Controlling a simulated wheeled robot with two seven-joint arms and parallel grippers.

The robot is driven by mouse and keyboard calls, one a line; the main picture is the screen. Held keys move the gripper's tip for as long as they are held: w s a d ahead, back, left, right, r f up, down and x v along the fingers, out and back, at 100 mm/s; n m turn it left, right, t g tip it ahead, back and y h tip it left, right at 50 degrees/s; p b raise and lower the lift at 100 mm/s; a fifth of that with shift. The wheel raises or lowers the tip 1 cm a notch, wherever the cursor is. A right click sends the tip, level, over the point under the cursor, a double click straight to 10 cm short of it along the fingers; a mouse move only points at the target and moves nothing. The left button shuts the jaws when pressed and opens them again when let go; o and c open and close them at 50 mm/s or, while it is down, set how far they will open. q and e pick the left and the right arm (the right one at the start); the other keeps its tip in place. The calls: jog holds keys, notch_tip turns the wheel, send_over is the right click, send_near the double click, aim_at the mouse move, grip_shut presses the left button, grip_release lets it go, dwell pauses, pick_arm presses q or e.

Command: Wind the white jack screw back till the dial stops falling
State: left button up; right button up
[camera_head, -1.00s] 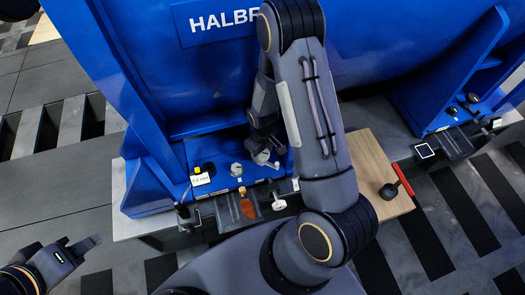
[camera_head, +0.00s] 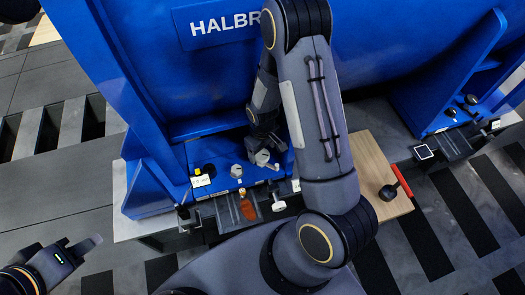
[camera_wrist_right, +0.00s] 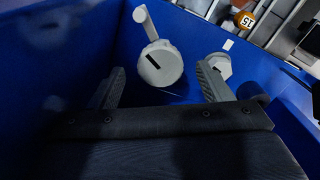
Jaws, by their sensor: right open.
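A pale grey-white round knob with a dark slot and a short crank arm (camera_wrist_right: 160,64) sits on the blue base in the right wrist view. It looks like the jack screw; it also shows in the head view (camera_head: 262,157). My right gripper (camera_wrist_right: 160,85) is open, with its fingers either side of the knob and no clear contact visible. My right gripper in the head view (camera_head: 262,146) is partly hidden by its own arm. A pale hex bolt (camera_wrist_right: 217,66) stands beside the right finger. My left gripper (camera_head: 80,245) is open and empty at lower left. I cannot make out a dial reading.

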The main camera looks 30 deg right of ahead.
aim_at(263, 155)
notch_tip(263, 155, up, 6)
jog(key=shift+f+p, duration=0.25)
jog(key=shift+p, duration=0.3)
dwell(1.7)
